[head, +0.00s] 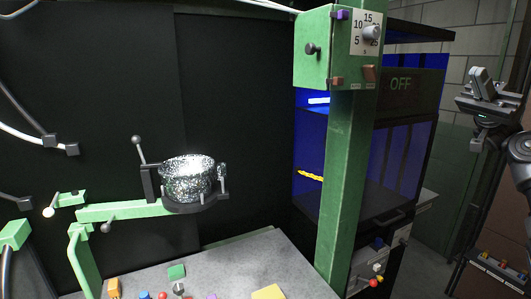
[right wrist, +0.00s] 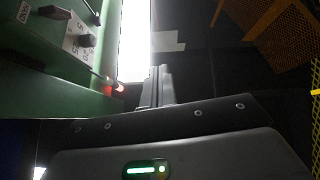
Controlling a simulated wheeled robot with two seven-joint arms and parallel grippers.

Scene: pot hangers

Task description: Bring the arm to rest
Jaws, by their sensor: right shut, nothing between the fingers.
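My right gripper (head: 493,88) is raised at the right edge of the head view, with its arm below it. It is shut and empty, apart from everything around it. In the right wrist view its shut fingers (right wrist: 157,86) point up the picture, beside a green control box (right wrist: 55,55) with a dial. My left gripper is not in the head view.
A green post (head: 345,190) with a control box (head: 318,48) stands between the pot side and my right gripper. A speckled pot (head: 187,175) sits in a holder on a green arm (head: 125,211). A blue-lit cabinet (head: 400,165) stands behind the post.

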